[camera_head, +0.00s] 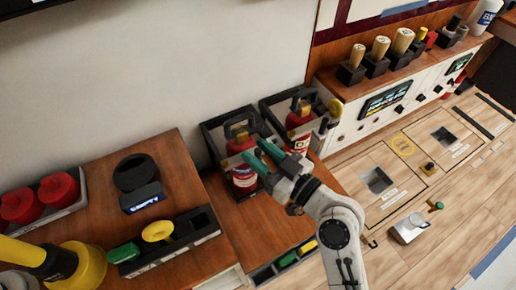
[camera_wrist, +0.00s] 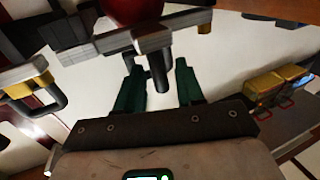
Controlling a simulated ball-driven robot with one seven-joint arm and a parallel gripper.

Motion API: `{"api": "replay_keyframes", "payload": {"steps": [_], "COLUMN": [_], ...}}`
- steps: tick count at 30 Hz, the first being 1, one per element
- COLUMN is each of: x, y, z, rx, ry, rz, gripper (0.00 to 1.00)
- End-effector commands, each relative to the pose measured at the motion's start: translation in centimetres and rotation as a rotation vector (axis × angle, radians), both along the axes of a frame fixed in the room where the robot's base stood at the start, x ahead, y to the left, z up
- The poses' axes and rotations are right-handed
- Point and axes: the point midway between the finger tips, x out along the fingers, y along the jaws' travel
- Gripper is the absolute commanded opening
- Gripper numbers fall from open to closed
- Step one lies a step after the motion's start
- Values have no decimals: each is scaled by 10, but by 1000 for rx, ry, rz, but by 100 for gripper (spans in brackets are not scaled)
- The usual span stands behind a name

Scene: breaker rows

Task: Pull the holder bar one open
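Two dark open holders stand side by side in the head view, each with a red extinguisher: the left one (camera_head: 241,174) and the right one (camera_head: 300,117). My gripper (camera_head: 262,157) has green fingers and is in front of the left extinguisher. In the wrist view a grey bar (camera_wrist: 108,41) crosses near the top, with a dark handle (camera_wrist: 159,70) hanging from it. My gripper's fingers (camera_wrist: 160,82) are apart there, with the handle's lower end appearing between them. I cannot tell whether they touch it. No label shows which bar is number one.
A wooden counter (camera_head: 180,165) at left holds a dark round item, red canisters (camera_head: 58,188) and a yellow horn-shaped thing (camera_head: 82,266). Wooden-handled tools (camera_head: 380,47) stand on a shelf at upper right.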

Motion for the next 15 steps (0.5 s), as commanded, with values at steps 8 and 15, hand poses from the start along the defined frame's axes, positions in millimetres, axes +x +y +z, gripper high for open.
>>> {"api": "replay_keyframes", "payload": {"steps": [8, 15], "x": [4, 4], "y": [6, 6], "z": [0, 0], "rx": [-1, -1], "ry": [1, 1], "rz": [1, 1], "gripper": [38, 26]}}
